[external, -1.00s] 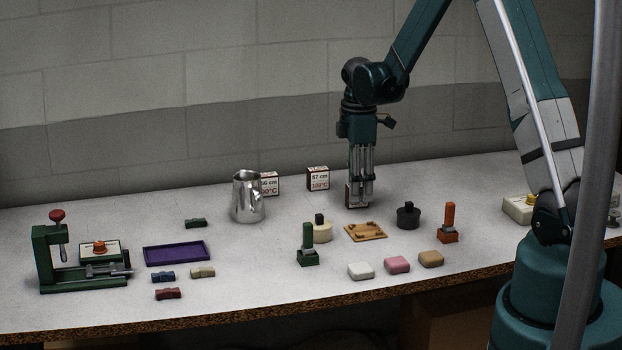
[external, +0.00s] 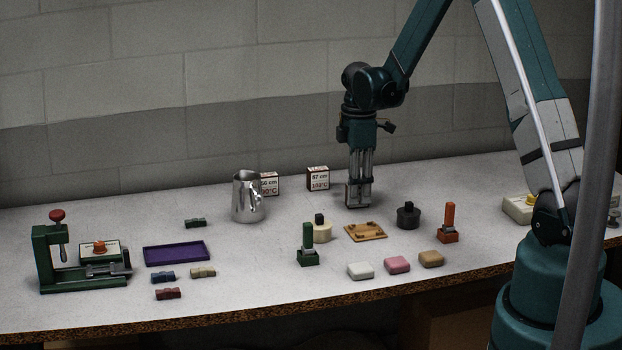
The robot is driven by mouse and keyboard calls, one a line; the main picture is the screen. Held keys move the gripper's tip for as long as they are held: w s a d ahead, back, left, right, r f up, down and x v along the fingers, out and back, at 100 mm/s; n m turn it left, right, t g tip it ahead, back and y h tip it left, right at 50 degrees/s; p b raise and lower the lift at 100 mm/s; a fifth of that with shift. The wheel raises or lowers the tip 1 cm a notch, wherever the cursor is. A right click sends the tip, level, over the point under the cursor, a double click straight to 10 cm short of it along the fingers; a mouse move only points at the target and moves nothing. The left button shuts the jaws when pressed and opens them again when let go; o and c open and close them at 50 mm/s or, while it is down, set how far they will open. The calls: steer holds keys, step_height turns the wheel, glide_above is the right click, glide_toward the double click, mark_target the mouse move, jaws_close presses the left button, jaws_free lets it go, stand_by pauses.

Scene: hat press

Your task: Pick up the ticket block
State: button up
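Two ticket blocks stand upright at the back of the table: one printed 57 cm (external: 317,178), and one (external: 270,184) partly hidden by the metal jug. A third small block (external: 350,197), pale-faced with a dark edge, shows at my fingertips; its print is not readable. My gripper (external: 358,202) points straight down at the table, with its fingertips at this block and covering much of it. From here I cannot tell whether the fingers are pressed on it or apart from it. The block appears to be at table level.
A metal jug (external: 247,197) stands to the left. Near my gripper are a wooden board (external: 366,232), a black weight-like piece (external: 408,216), a cream one (external: 322,233), and green (external: 307,248) and orange (external: 448,224) stamps. A purple tray (external: 177,253) and green press (external: 85,286) stand farther left.

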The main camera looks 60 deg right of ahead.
steer(key=shift+r, duration=0.15)
step_height(320, 180, up, 10)
steer(key=shift+f+p, duration=0.15)
steer(key=shift+p, duration=0.2)
stand_by(0.6)
steer(key=shift+d, duration=0.1)
stand_by(0.4)
steer(key=w+d+n, duration=0.1)
steer(key=w+d, duration=0.6)
steer(key=d, duration=0.5)
steer(key=shift+d, duration=0.25)
steer(key=shift+f, duration=3)
steer(key=shift+f, duration=1.9)
